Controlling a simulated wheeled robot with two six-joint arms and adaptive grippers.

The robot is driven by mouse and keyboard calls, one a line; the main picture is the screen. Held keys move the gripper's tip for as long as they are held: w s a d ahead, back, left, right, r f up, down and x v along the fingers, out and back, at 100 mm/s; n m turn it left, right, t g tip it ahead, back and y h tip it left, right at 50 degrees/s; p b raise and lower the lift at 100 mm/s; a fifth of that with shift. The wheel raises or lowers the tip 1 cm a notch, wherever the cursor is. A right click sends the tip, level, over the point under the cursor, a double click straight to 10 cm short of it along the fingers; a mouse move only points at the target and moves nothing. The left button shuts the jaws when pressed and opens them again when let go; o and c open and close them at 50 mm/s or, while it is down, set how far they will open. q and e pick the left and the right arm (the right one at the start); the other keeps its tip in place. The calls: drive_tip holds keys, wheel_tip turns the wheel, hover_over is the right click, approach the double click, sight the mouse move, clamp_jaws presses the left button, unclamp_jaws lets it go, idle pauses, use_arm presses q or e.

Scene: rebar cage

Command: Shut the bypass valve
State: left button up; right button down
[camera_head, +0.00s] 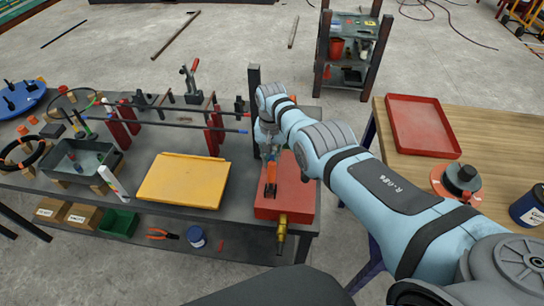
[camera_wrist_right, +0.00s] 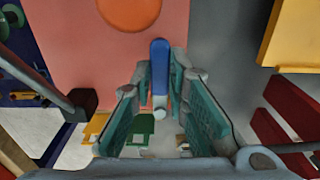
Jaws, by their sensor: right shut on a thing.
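A red box-like block (camera_head: 283,200) stands at the right end of the dark workbench, with a brass valve fitting (camera_head: 282,232) at its front edge. My right gripper (camera_head: 270,188) reaches down over this block. In the right wrist view a blue lever (camera_wrist_right: 159,65) stands between the two teal-padded fingers of my right gripper (camera_wrist_right: 160,88), which are shut on it near their tips. Behind it is the red face (camera_wrist_right: 85,45) with an orange disc (camera_wrist_right: 130,10). I cannot tell from the head view how the lever is turned. My left gripper is out of view.
A yellow panel (camera_head: 184,180) lies left of the red block. Red posts with bars (camera_head: 212,130) stand behind it. A grey tray (camera_head: 84,163) is at the left. A wooden table with a red tray (camera_head: 423,125) stands at the right. A green bin (camera_head: 118,222) is below.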

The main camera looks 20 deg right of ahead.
drive_tip(key=c, duration=1.6)
unclamp_jaws()
drive_tip(key=shift+w, duration=0.1)
drive_tip(key=shift+o, duration=0.2)
wheel_tip(320, 180, up, 12)
